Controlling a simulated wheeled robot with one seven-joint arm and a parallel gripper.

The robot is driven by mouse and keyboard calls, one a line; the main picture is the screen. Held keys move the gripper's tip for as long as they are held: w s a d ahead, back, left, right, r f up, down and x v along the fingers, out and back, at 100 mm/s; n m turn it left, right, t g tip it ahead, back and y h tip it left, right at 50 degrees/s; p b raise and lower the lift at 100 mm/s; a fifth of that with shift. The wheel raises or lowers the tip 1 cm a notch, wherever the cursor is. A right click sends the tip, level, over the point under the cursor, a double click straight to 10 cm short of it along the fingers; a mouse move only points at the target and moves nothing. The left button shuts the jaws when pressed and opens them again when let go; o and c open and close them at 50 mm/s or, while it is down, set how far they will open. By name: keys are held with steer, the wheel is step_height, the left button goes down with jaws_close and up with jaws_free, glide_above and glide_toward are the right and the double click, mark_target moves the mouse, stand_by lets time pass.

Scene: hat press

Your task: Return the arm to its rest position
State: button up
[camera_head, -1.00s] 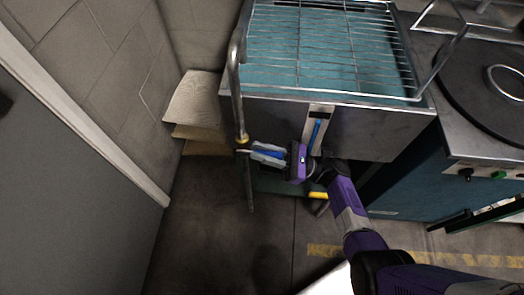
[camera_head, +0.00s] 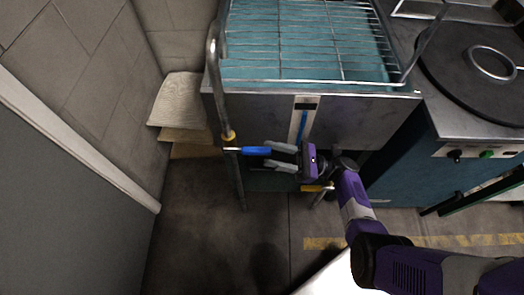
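My gripper (camera_head: 268,156) is in the middle of the head view, in front of the steel cart's front panel. Its two grey fingers point left and stand apart, with nothing seen held between them. A blue handle (camera_head: 257,150) on a thin rod shows just left of the upper fingertip, level with it. I cannot tell whether they touch. My purple and grey arm reaches in from the lower right, bent at the elbow.
The steel cart (camera_head: 350,110) carries a wire rack (camera_head: 300,40) over a teal surface. A bent rail (camera_head: 212,80) rises at its left. At right is a machine with a round dark plate (camera_head: 465,75). Stacked sheets (camera_head: 180,100) lean by the wall. The floor at lower left is clear.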

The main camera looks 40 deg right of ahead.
steer(key=shift+s+d+f, duration=0.1)
steer(key=shift+s+d, duration=0.1)
steer(key=shift+d, duration=0.05)
stand_by(0.4)
